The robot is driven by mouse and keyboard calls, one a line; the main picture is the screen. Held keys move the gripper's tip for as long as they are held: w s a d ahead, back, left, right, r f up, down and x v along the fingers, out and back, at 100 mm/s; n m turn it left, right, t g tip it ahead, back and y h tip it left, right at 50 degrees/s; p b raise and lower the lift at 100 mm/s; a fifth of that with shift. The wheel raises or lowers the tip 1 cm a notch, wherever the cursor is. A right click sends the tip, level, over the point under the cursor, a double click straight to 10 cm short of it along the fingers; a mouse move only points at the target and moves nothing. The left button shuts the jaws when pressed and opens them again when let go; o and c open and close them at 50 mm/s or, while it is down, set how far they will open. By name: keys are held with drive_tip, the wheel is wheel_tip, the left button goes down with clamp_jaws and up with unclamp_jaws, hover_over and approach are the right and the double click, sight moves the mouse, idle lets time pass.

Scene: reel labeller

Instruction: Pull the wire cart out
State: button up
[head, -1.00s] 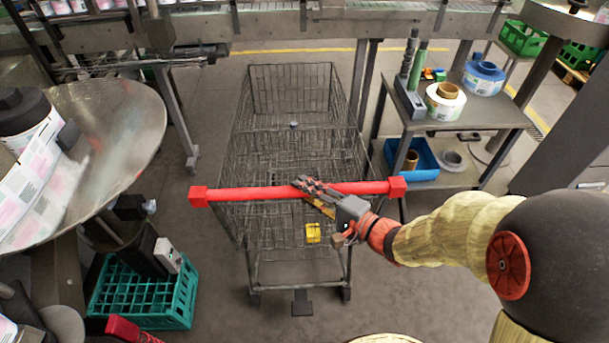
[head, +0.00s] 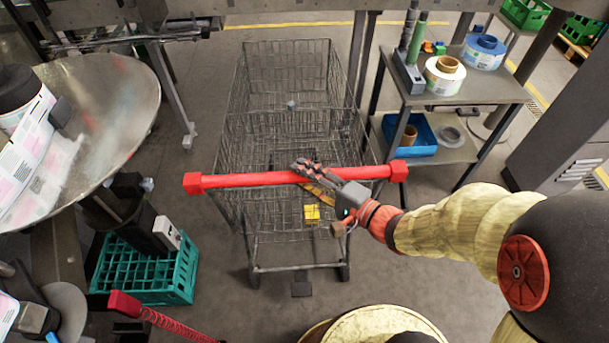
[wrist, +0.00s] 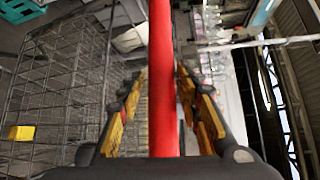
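The wire cart (head: 262,213) stands in the middle of the head view, a grey mesh basket on a low frame with its near end toward me. A red handle bar (head: 240,181) runs across its near end and is wider than the basket. My gripper (head: 308,176) is on the bar right of its middle, one finger on each side. The exact contact is hard to see. Cart mesh shows at left.
A shelf table (head: 480,95) with reels and a blue bin stands close on the cart's right. A round metal table (head: 130,90) and a green crate (head: 150,272) are on its left. A conveyor (head: 260,8) runs behind. Floor shows between cart and my base.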

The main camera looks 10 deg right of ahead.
drive_tip(key=shift+o, duration=0.5)
drive_tip(key=shift+r, duration=0.1)
drive_tip(key=shift+d, duration=0.1)
drive_tip(key=shift+s+d+r, duration=0.1)
drive_tip(key=shift+s+d, duration=0.35)
drive_tip(key=v, duration=1)
drive_tip(key=shift+s, duration=0.3)
drive_tip(key=shift+d, duration=0.1)
